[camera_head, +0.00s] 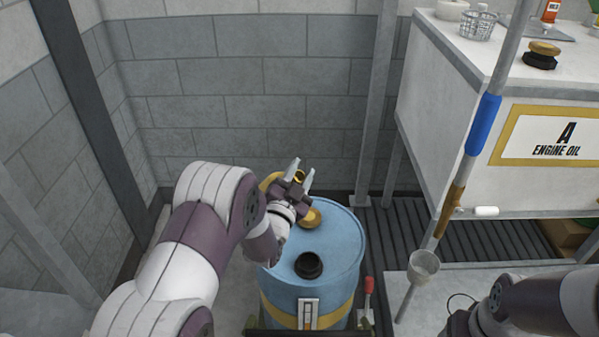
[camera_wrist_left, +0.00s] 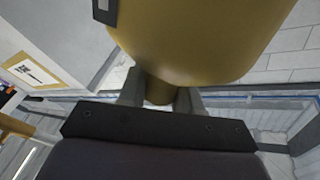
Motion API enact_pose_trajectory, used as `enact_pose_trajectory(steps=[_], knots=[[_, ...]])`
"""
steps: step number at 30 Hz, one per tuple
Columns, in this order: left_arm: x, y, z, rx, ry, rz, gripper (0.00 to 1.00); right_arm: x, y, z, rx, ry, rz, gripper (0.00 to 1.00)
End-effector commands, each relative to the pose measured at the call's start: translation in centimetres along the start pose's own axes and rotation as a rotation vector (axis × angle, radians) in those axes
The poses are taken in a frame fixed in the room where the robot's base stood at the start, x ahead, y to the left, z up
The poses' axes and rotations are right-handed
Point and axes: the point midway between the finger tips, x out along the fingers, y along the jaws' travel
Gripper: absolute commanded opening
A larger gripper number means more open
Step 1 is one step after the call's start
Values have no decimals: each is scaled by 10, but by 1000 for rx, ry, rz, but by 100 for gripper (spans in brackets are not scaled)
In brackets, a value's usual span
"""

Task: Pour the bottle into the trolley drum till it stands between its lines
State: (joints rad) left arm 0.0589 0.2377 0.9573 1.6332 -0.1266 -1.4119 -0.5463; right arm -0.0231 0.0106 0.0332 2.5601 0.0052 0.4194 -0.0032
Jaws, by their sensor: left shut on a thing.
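My left gripper (camera_head: 299,172) is above the back of the blue trolley drum (camera_head: 335,245). It is shut on the narrow part of an ochre-yellow body, which I take to be the bottle (camera_wrist_left: 200,40). In the head view the gripper mostly hides the bottle (camera_head: 270,181), and its tilt is unclear. The drum top has a black fitting (camera_head: 309,265) near the front and a gold round piece (camera_head: 312,218) under the gripper. A pale gauge (camera_head: 307,313) is on the drum's front; its lines and level are too small to read. My right gripper is out of view; its arm shows lower right.
A white cabinet (camera_head: 440,120) labelled "A ENGINE OIL" stands right, with a wire basket (camera_head: 478,25) and a black-and-gold cap (camera_head: 541,55) on top. A pole with a blue sleeve (camera_head: 483,125) and a small cup (camera_head: 424,265) stand between the cabinet and drum. A block wall is behind.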

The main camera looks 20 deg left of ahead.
Motion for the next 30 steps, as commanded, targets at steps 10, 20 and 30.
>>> enact_pose_trajectory(steps=[10, 20, 30], knots=[[-9, 33, 29, 102, 29, 0, 0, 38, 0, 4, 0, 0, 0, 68], [-14, 51, 45, 195, 56, -1, 0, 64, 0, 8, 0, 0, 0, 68], [-13, 48, 41, 200, 56, -1, 0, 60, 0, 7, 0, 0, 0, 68]])
